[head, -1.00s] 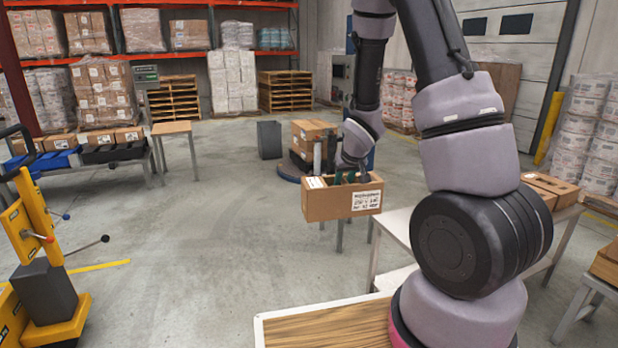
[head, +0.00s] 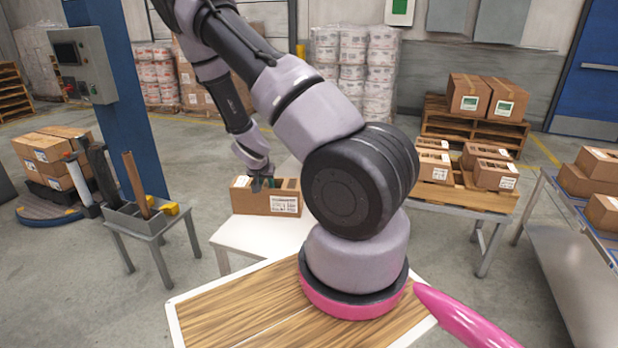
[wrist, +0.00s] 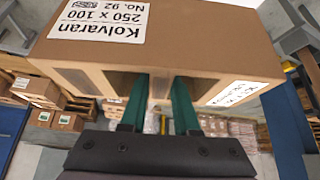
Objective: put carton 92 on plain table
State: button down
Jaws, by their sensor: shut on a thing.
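My gripper (head: 262,185) is shut on the carton's middle divider. In the wrist view its green fingers (wrist: 160,103) reach into the carton on either side of the divider. A bare white-topped table (head: 245,237) shows below and in front of the carton. The carton looks level; I cannot tell how far above the tabletop it is.
A small grey stand (head: 150,224) with tools is left of the white table, by a blue pillar (head: 133,95). A pallet (head: 475,128) with two boxes stands behind.

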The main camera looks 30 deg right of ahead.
aim_at(272, 207)
jog(key=d+f+m, duration=0.1)
jog(key=f, duration=0.1)
jog(key=d+f, duration=0.1)
jog(key=d+f+m+g+h, duration=0.1)
jog(key=f, duration=0.1)
jog(key=shift+s+d+f+m, duration=0.3)
jog(key=shift+s+d, duration=0.05)
jog(key=shift+d, duration=0.05)
notch_tip(272, 207, down, 6)
jog(key=shift+d+r, duration=0.1)
jog(key=shift+r, duration=0.15)
jog(key=shift+f, duration=2.35)
jog(key=shift+f, duration=0.1)
jog(key=c, duration=0.6)
grip_release()
jog(key=shift+s, duration=0.1)
jog(key=shift+c, duration=0.2)
jog(key=v, duration=1.2)
